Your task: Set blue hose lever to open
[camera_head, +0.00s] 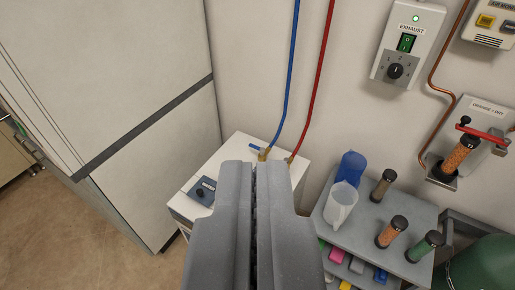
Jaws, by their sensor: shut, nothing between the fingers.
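The blue hose (290,75) runs down the wall to a brass fitting on top of a white unit (230,153). A small blue lever (255,147) sits at that fitting and points to the left, across the hose line. My gripper (256,168) is shut and empty in the lower middle of the view, its tips just below the lever in the picture. I cannot tell whether they touch it. The gripper hides much of the white unit. The red hose (322,75) comes down just to the right, and its lower fitting is partly hidden behind the gripper.
A grey cart (365,225) at the right holds a blue jug (350,167), a clear jug (341,205) and several capped cylinders. An exhaust switch box (408,45) and copper tubing are on the wall. A tall pale cabinet (120,70) stands left; floor shows lower left.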

